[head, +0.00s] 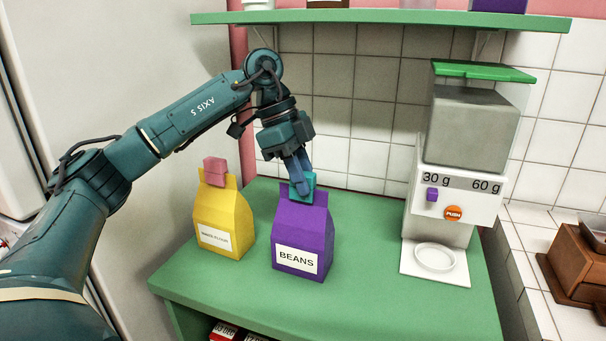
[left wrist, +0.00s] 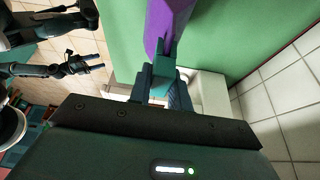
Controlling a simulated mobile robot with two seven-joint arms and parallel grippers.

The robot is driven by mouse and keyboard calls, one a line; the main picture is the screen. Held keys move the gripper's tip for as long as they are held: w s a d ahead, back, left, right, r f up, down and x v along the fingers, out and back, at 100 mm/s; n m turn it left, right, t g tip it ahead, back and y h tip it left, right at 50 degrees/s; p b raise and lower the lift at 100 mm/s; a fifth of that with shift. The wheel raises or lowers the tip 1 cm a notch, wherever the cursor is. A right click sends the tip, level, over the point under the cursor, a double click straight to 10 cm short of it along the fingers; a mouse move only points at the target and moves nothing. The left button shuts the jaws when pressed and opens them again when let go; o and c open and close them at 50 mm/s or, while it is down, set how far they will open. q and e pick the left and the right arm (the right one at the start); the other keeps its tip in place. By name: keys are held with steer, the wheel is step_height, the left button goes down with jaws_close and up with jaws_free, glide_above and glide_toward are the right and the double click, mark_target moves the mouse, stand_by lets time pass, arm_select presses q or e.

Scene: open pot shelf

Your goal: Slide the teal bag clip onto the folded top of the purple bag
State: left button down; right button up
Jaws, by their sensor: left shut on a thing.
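The purple bag (head: 301,238), labelled BEANS, stands upright on the green counter. The teal bag clip (head: 308,186) is at its folded top, and overlaps that top in the head view. My left gripper (head: 303,187) is shut on the clip from above. In the left wrist view, the clip (left wrist: 162,68) sits between the fingers and meets the narrow end of the purple bag (left wrist: 166,22). How far the clip is down over the fold cannot be told. My right gripper (left wrist: 92,63) shows small at the left of the wrist view, away from the bag; its opening is unclear.
A yellow bag (head: 224,221) with a pink clip (head: 215,170) stands just left of the purple bag. A dispenser (head: 453,195) with a white dish stands at the right. A green shelf (head: 380,17) runs overhead. The green counter (head: 370,270) is clear between bag and dispenser.

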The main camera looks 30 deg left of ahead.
arm_select(q)
steer(key=c, duration=1.2)
jaws_free()
steer(key=p+v, duration=0.2)
steer(key=v, duration=1.1)
steer(key=shift+s, duration=0.1)
